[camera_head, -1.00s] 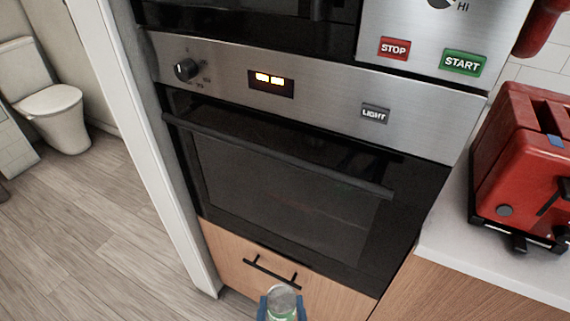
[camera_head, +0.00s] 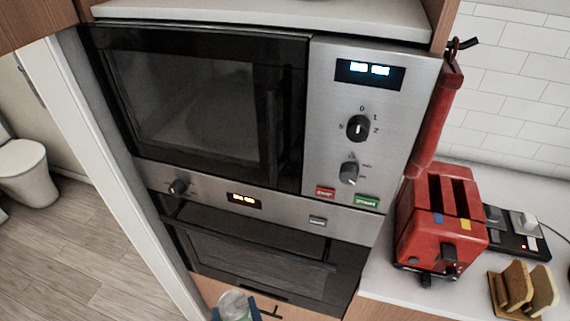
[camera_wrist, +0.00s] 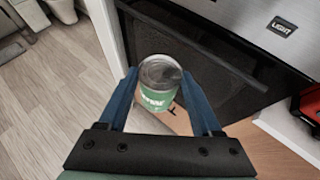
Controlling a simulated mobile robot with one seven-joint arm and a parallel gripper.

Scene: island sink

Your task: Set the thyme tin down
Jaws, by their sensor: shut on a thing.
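The thyme tin (camera_wrist: 157,90) is a small can with a grey metal lid and a green label, partly readable in the wrist view. My gripper (camera_wrist: 163,92) is shut on it, with a blue finger on each side. The tin is held upright in the air in front of the oven. In the head view the tin (camera_head: 235,306) and my gripper (camera_head: 236,312) show at the bottom edge, cut off below. The tin's base is hidden.
A microwave (camera_head: 190,95) sits above a built-in oven (camera_head: 255,255). To the right, a white counter (camera_head: 385,285) holds a red toaster (camera_head: 440,225), bread slices (camera_head: 515,287) in a holder and a dark switch box (camera_head: 515,235). A toilet (camera_head: 22,170) stands far left.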

